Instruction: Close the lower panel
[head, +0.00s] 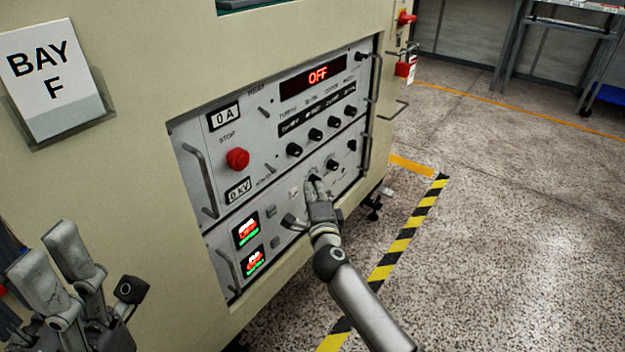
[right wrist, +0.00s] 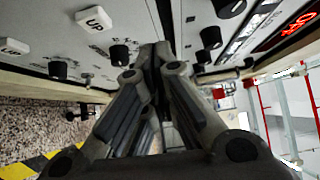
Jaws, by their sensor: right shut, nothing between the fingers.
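The lower panel (head: 284,206) is the grey lower section of the control unit in the beige cabinet. It has black knobs, small switches, handles and two displays lit red and green. It looks about flush with the panel above; a small gap cannot be told. My right gripper (head: 315,188) is shut and empty, its fingertips at or very near the panel's face by a black knob. The right wrist view shows its closed fingers (right wrist: 155,60) up against the grey surface; contact cannot be told for sure. My left gripper (head: 52,250) is open and empty, before the cabinet at lower left.
The upper panel (head: 205,150) carries a red stop button (head: 237,159), knobs and an "OFF" display (head: 317,76). A "BAY F" sign (head: 50,75) is on the cabinet. A metal rack (head: 560,30) stands behind.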

